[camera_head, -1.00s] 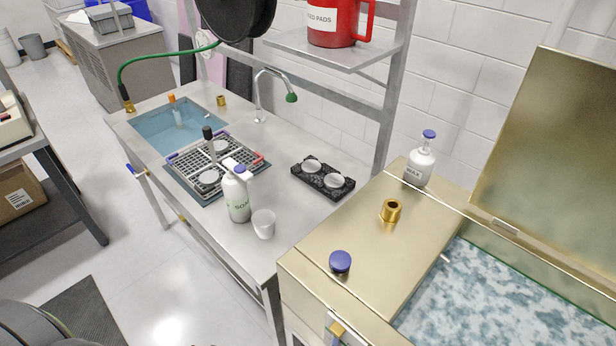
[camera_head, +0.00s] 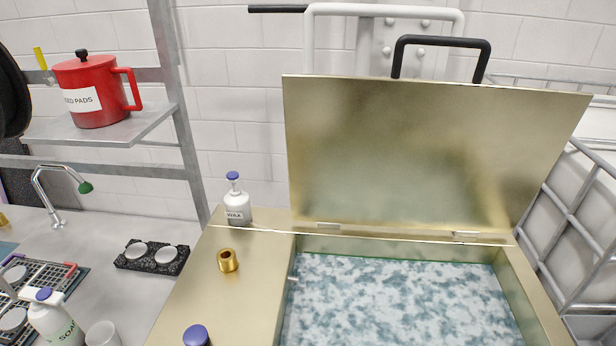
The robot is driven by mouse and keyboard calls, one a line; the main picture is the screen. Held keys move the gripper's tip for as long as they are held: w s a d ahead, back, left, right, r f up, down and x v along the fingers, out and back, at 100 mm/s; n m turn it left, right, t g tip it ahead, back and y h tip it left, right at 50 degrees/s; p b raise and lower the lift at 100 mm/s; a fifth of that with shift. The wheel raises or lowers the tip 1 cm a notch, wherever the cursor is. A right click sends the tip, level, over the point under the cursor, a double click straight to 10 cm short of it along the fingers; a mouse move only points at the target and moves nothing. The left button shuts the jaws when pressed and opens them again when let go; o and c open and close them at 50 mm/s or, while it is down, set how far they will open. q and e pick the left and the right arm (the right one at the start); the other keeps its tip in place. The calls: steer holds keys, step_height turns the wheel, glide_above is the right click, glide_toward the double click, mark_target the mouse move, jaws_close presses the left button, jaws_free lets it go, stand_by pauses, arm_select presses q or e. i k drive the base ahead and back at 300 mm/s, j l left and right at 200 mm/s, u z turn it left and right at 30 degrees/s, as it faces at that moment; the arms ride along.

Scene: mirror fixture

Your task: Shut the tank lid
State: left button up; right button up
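The tank lid (camera_head: 425,155) is a large brass-coloured panel, standing open and nearly upright at the back of the tank. Two hinges join it to the tank's rear edge, and a black handle (camera_head: 441,44) shows above its top edge. The tank (camera_head: 270,285) is brass-coloured and open at the top, with mottled blue-white contents (camera_head: 395,305) inside. Its front part lies below the picture. Neither of my grippers is in view.
On the flat brass top left of the opening stand a wax bottle (camera_head: 237,204), a brass fitting (camera_head: 228,260) and a blue knob (camera_head: 196,336). A metal cage rack (camera_head: 575,235) stands right of the tank. A red pot (camera_head: 92,91) sits on the left shelf.

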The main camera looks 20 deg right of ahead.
mark_target(395, 151)
steer(key=z, duration=1.1)
